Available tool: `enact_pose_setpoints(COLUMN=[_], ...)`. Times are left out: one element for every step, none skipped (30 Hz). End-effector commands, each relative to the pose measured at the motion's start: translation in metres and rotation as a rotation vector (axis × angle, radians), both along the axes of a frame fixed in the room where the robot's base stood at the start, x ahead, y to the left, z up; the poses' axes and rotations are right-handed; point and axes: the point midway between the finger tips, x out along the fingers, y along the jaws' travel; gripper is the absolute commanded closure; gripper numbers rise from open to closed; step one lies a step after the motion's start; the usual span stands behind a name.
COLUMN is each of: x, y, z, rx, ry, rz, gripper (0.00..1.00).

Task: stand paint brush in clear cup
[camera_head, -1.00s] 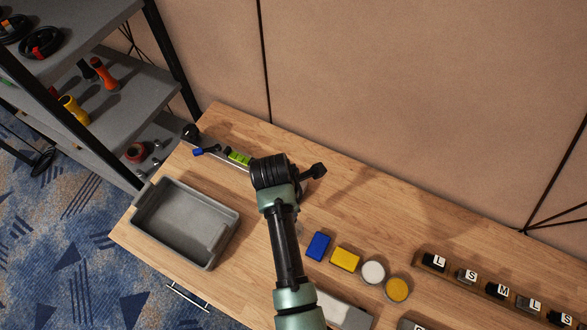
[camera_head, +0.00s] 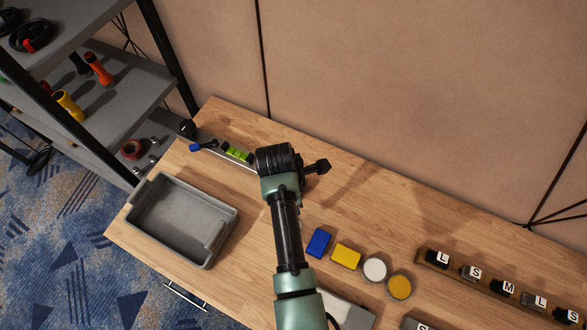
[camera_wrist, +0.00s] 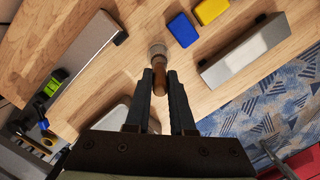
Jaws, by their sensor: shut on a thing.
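In the wrist view my gripper (camera_wrist: 159,76) is shut on the brown handle of the paint brush (camera_wrist: 159,84). A small round, pale, glassy thing, apparently the clear cup (camera_wrist: 157,50), shows just beyond the fingertips, in line with the brush. The brush's far end meets or overlaps it in the picture. I cannot tell whether the brush is inside the cup or above it. In the head view my arm and wrist hide the fingers, the brush and the cup.
A grey tray (camera_head: 150,225) stands at the table's left end. A rack with a green tool (camera_head: 237,153) lies behind it. Blue (camera_head: 320,243) and yellow (camera_head: 346,256) blocks and two round pots are right of my arm. Lettered blocks (camera_head: 503,288) stand farther right. The table's back middle is clear.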

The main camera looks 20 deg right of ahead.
Motion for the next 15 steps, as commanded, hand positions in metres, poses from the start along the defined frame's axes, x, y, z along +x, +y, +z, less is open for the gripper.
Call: enact_pose_setpoints(x=[0.0,0.0,0.0,0.0,0.0,0.0,0.0,0.0,0.0,0.0,0.0,0.0,0.0,0.0,0.0], y=[0.0,0.0,0.0,0.0,0.0,0.0,0.0,0.0,0.0,0.0,0.0,0.0,0.0,0.0,0.0], z=[-0.008,-0.01,-0.013,-0.015,-0.017,-0.02,-0.022,-0.024,-0.027,-0.029,-0.032,-0.035,-0.037,-0.039,-0.043], rx=[0.0,0.0,0.0,0.0,0.0,0.0,0.0,0.0,0.0,0.0,0.0,0.0,0.0,0.0,0.0], ry=[0.0,0.0,0.0,0.0,0.0,0.0,0.0,0.001,0.001,0.001,0.001,0.001,0.001,0.001,0.001], rz=[0.0,0.0,0.0,0.0,0.0,0.0,0.0,0.0,0.0,0.0,0.0,0.0,0.0,0.0,0.0], gripper=[1.0,1.0,1.0,1.0,1.0,1.0,1.0,1.0,1.0,1.0,1.0,1.0,1.0,1.0,1.0])
